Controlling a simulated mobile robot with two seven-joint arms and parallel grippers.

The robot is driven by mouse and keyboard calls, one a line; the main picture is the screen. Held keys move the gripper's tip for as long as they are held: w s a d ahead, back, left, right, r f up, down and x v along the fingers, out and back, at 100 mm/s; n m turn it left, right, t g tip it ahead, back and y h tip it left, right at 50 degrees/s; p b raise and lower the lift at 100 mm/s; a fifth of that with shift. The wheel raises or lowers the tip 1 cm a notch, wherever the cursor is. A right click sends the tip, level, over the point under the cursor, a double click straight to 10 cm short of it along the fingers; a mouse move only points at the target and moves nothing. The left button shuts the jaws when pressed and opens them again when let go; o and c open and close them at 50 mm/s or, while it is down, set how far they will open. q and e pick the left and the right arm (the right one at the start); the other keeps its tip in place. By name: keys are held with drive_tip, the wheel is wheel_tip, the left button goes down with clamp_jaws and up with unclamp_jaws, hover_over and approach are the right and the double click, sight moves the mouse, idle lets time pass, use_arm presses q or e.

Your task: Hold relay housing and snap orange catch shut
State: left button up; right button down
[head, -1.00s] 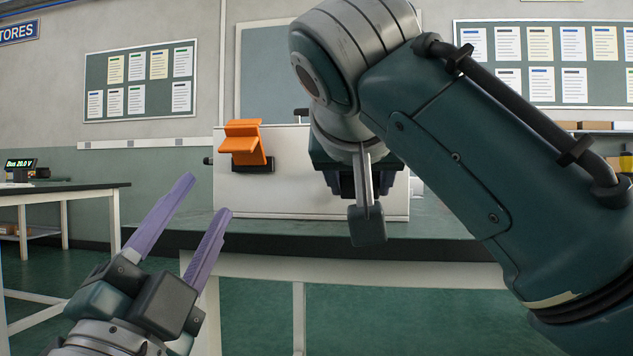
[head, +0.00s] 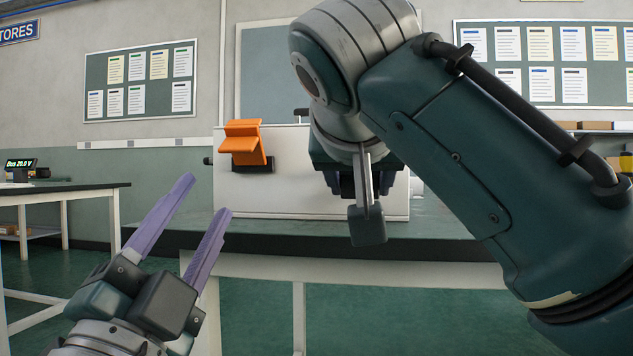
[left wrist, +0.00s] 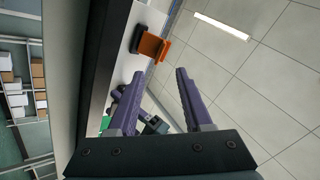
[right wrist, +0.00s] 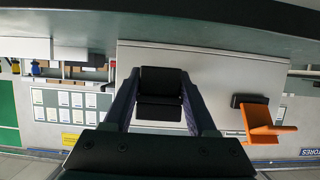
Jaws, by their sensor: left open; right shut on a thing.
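The relay housing (head: 290,192) is a pale box on the green workbench. Its orange catch (head: 245,142) sits on the left of its front face on a black base and sticks out, tilted up. The catch also shows in the left wrist view (left wrist: 154,46) and the right wrist view (right wrist: 266,124). My left gripper (head: 204,196) is open and empty, below and left of the housing, apart from the catch. My right gripper (right wrist: 160,92) is shut on a black block-like handle (right wrist: 160,82) on the housing front. In the head view my right arm hides this grip.
The workbench (head: 440,224) edge runs below the housing. Another table (head: 60,190) with a meter (head: 20,168) stands at the left. Notice boards (head: 140,80) hang on the wall behind. The space between my left gripper and the catch looks clear.

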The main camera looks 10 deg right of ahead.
sight(244, 149)
use_arm(q)
drive_tip(key=shift+c, duration=0.3)
drive_tip(key=shift+w+d, duration=0.1)
drive_tip(key=shift+c, duration=0.9)
drive_tip(key=shift+w+d+r+m+g+h, duration=0.2)
drive_tip(key=shift+r+m+g+h, duration=0.1)
drive_tip(key=shift+m+h, duration=0.15)
drive_tip(key=shift+c, duration=0.7)
drive_tip(key=m+g, duration=0.1)
drive_tip(key=w+d+r+m+g, duration=0.1)
drive_tip(key=m, duration=0.1)
drive_tip(key=d+r+m+g, duration=0.1)
drive_tip(key=m, duration=0.1)
drive_tip(key=shift+w+r+m+h, duration=0.2)
drive_tip(key=shift+m+h, duration=0.05)
drive_tip(key=shift+h, duration=0.1)
clamp_jaws()
drive_tip(key=shift+w+a+r+m+g+y, duration=0.1)
drive_tip(key=shift+w+r+m+g+y, duration=0.15)
drive_tip(key=shift+w+m+g+y, duration=0.45)
drive_tip(key=shift+w+d+r+m+g+y, duration=0.1)
drive_tip(key=shift+w+r+m+g+y, duration=0.2)
drive_tip(key=shift+w+m+y, duration=0.6)
drive_tip(key=shift+w+a+r+m+g+y, duration=0.15)
drive_tip(key=shift+w+m+g+y, duration=0.25)
drive_tip(key=shift+w+m+g, duration=0.45)
drive_tip(key=shift+s+t, duration=0.25)
